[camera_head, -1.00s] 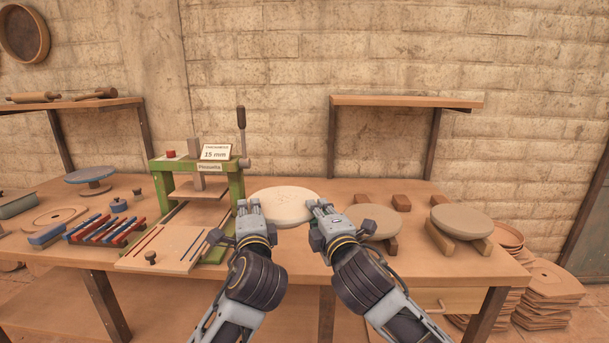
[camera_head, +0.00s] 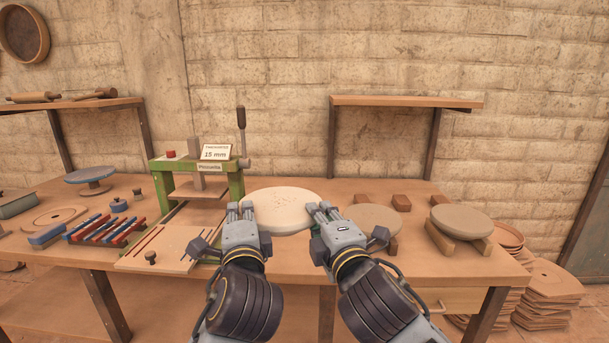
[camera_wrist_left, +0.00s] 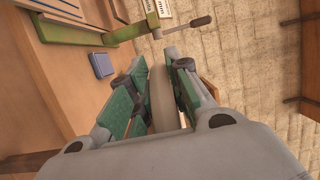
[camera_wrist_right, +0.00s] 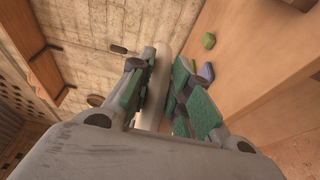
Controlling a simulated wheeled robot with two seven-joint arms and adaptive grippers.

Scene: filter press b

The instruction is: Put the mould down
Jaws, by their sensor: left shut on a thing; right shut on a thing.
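The mould, a round pale cream disc (camera_head: 282,207), is held roughly level between my two grippers in front of the green press. My left gripper (camera_head: 241,211) is shut on its left rim and my right gripper (camera_head: 322,212) on its right rim. In the left wrist view the mould's edge (camera_wrist_left: 162,95) runs between the green finger pads. In the right wrist view its edge (camera_wrist_right: 155,90) is likewise between the pads. It appears to be above the table; the gap beneath it is hidden.
A green press (camera_head: 237,187) with a 15 mm sign stands behind left. To the right, one greyish disc (camera_head: 374,217) sits low, and another (camera_head: 462,221) rests on wooden bars (camera_head: 440,238). Red and blue strips (camera_head: 105,228) and a board (camera_head: 160,245) lie left.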

